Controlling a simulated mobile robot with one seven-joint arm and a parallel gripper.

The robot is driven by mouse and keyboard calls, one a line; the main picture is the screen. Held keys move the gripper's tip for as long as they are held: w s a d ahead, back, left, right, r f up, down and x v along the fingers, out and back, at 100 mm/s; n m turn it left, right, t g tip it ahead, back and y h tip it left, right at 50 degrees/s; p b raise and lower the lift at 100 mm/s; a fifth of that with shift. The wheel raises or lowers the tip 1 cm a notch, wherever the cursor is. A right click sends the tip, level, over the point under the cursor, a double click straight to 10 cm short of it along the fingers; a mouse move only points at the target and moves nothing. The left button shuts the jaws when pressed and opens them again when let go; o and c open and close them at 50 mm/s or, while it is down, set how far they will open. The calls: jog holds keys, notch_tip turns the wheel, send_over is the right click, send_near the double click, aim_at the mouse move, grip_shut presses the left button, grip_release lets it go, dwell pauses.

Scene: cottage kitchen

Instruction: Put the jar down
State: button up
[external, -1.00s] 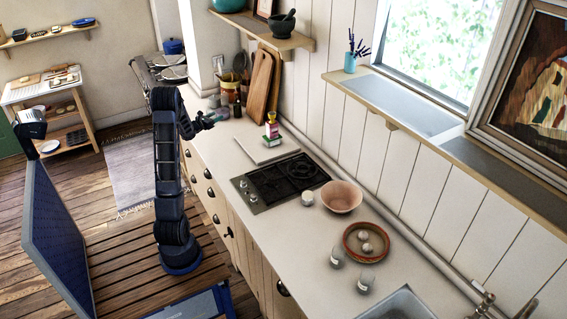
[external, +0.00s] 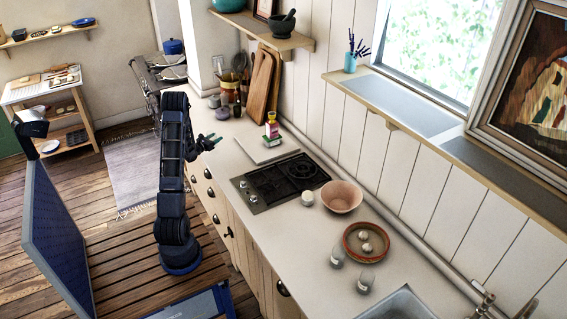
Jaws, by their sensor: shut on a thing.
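My gripper (external: 214,140) is above the left front edge of the counter (external: 222,165), beyond the hob's far left side. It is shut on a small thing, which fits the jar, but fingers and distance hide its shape. I cannot tell how it is tilted. The gripper appears raised clear of the worktop.
Small containers (external: 224,112) and a utensil pot (external: 230,90) stand at the counter's far end beside cutting boards (external: 262,85). A colourful bottle (external: 271,127) stands near a flat board (external: 265,149). The hob (external: 281,178) and a pink bowl (external: 342,196) are nearer.

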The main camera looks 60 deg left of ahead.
jog(key=shift+f, duration=2.2)
jog(key=o, duration=1)
jog(key=shift+f, duration=0.15)
jog(key=shift+s, duration=0.1)
jog(key=v, duration=1.1)
jog(key=shift+s+d, duration=0.2)
jog(key=shift+s, duration=0.15)
